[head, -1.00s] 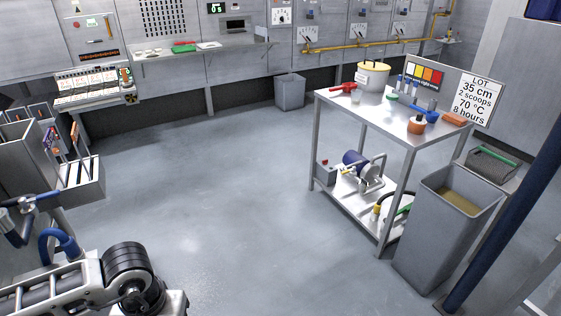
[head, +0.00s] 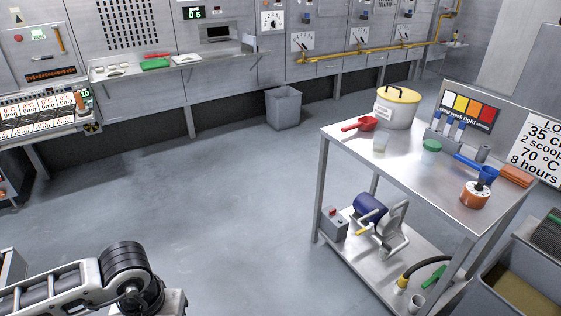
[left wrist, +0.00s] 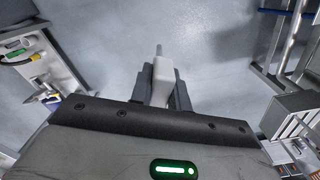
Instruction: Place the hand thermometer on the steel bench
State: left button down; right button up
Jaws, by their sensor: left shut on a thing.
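My left gripper (left wrist: 160,92) shows in the left wrist view, shut on a pale grey-white handheld thing with a thin tip, which looks like the hand thermometer (left wrist: 161,72). It is held over grey floor. The gripper itself is out of the head view; only part of my arm shows at the lower left. The steel bench (head: 403,178) stands at the right in the head view, with a bare patch at its front. My right gripper is not in view.
On the bench are a lidded white pot (head: 398,110), a red scoop (head: 366,124), a green-lidded jar (head: 431,147), an orange-brown pot (head: 475,195) and an orange block (head: 516,176). A grey bin (head: 520,295) stands at the bench's right front. The floor between is clear.

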aim_at(434, 186)
jog(key=i, duration=2.45)
jog(key=z, duration=3.25)
